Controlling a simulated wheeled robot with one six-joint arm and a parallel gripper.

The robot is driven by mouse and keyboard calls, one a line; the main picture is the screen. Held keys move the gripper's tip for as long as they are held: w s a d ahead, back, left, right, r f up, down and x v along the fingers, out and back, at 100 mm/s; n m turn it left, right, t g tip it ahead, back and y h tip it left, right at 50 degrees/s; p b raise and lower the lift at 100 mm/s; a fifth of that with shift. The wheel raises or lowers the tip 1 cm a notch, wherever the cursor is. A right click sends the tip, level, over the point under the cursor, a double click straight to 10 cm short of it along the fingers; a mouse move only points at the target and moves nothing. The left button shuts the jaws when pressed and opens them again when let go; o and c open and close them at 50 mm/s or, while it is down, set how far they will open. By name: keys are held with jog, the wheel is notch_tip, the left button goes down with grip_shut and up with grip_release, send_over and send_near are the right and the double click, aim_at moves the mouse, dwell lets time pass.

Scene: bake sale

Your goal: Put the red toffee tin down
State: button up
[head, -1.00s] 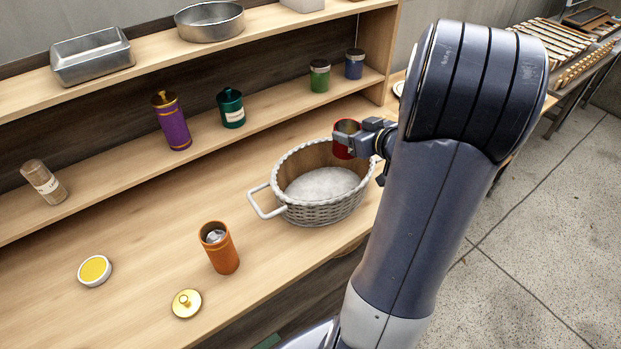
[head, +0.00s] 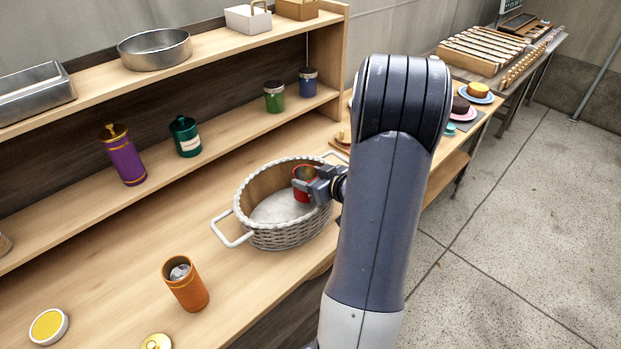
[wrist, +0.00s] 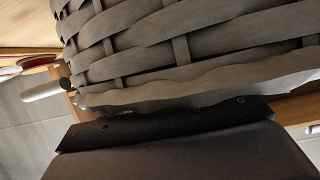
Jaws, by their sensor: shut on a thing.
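The red toffee tin (head: 301,190) is in the head view, at the right inner side of the wicker basket (head: 285,237). My gripper (head: 312,183) is shut on the tin. The tin looks upright with its top open, and it sits at or a little below the level of the basket's rim. I cannot tell whether its bottom touches the white lining (head: 285,208). In the wrist view the basket's grey weave (wrist: 180,45) fills the top. The tin and fingertips do not show there.
An open orange tin (head: 186,287), a yellow lid (head: 48,326) and a gold-knobbed lid (head: 156,342) are on the counter left of the basket. Purple (head: 123,157), teal (head: 186,138), green (head: 274,97) and blue (head: 308,83) containers stand on the shelf behind. Plates with cakes (head: 478,91) lie beyond my arm.

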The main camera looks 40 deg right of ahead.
jog(key=shift+s+a+f+b, duration=0.1)
jog(key=shift+s+f+b, duration=0.1)
jog(key=shift+f+b, duration=0.35)
jog(key=o, duration=1)
jog(key=shift+f, duration=0.3)
jog(key=shift+r, duration=0.15)
jog(key=shift+w+r+p+v, duration=0.1)
jog(key=shift+r+p+v, duration=0.2)
jog(key=shift+v, duration=1.75)
jog(key=shift+w+r+p+v, duration=0.15)
jog(key=shift+p+v, duration=0.25)
jog(key=shift+v, duration=1.65)
jog(key=shift+w+r+p+v, duration=0.1)
jog(key=shift+r+p+v, duration=0.2)
jog(key=shift+v, duration=1.75)
jog(key=shift+f, duration=0.1)
